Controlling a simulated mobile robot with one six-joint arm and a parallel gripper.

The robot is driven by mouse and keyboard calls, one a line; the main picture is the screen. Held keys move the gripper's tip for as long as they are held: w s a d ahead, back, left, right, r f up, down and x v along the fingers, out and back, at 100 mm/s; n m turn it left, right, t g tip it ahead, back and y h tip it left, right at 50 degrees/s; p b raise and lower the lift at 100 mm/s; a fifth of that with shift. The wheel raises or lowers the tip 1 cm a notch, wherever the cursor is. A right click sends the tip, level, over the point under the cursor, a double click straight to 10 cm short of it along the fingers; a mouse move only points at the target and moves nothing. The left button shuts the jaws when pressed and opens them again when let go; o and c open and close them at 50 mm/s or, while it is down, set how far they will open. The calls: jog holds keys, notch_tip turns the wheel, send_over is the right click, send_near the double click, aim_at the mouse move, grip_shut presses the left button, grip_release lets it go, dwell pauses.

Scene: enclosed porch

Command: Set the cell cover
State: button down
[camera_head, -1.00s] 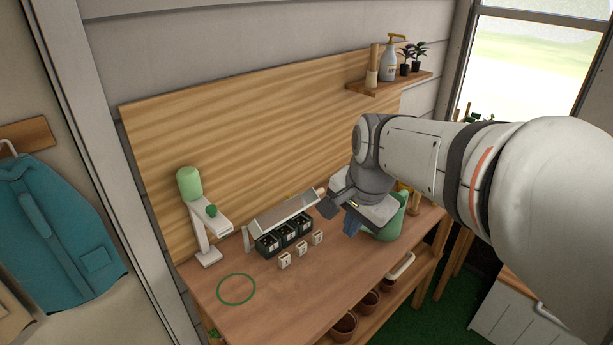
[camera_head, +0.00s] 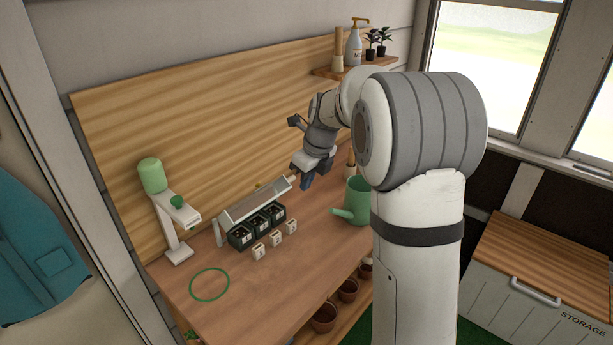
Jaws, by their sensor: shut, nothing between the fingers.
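The cell cover (camera_head: 255,200) looks like a long pale grey panel. It sits tilted above and behind a row of three black cells (camera_head: 262,228) holding dark contents. A small light-coloured knob (camera_head: 291,178) shows at its right end. My gripper (camera_head: 305,184) is shut and empty, fingers pointing down, just right of that knob. It appears apart from the cover, but the exact gap is hard to judge. The cover's underside and hinge are hard to make out.
Three white numbered tags (camera_head: 276,240) stand in front of the cells. A green-headed lamp-like stand (camera_head: 168,215) is at left, a green ring (camera_head: 209,285) on the bench front. A green watering can (camera_head: 357,201) stands at right, partly behind my arm.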

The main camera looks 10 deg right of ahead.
jog(key=w+a+f+p, duration=0.2)
jog(key=w+a+f, duration=0.1)
jog(key=w+f, duration=0.1)
jog(key=shift+f, duration=0.15)
jog(key=shift+w, duration=0.1)
dwell(0.6)
